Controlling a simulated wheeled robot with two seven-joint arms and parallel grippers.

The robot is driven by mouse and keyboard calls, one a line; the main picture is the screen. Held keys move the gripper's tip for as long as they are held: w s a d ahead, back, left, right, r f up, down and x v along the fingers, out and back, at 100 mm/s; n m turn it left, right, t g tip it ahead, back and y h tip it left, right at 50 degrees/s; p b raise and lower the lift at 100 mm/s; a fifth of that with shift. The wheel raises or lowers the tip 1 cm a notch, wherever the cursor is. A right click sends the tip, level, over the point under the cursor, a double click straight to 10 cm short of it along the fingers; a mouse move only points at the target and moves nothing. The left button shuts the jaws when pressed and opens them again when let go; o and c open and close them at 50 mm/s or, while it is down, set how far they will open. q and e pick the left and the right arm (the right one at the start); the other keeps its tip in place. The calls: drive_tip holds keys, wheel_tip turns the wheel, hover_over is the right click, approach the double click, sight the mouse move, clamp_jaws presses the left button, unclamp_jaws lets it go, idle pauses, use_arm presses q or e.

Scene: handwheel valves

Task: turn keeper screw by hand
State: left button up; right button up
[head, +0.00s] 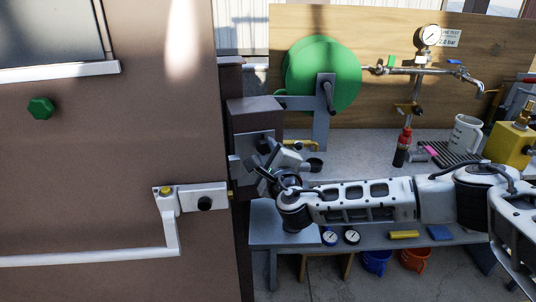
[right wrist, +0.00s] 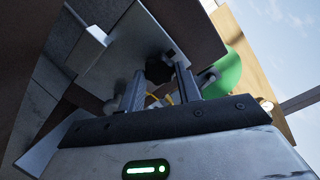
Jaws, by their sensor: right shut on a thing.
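The keeper screw is a dark knob (right wrist: 157,71) on a grey plate (right wrist: 110,60) in the right wrist view. In the head view the grey keeper plate (head: 243,146) is on the block at the door frame, and my gripper mostly hides the knob. My right gripper (head: 263,160) reaches in from the right; its fingers (right wrist: 160,78) stand on either side of the knob and are shut on it. How far the knob is turned cannot be told. My left gripper is not in view.
The brown door (head: 110,170) fills the left, with a white latch plate (head: 187,198) and a handle bar (head: 100,259). The bench (head: 375,152) on the right holds a gauge pipe, a mug (head: 466,135) and a yellow block (head: 508,146).

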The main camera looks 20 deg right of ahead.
drive_tip(key=o, duration=0.7)
drive_tip(key=shift+s, duration=0.1)
drive_tip(key=shift+s+p, duration=0.35)
drive_tip(key=shift+s, duration=0.6)
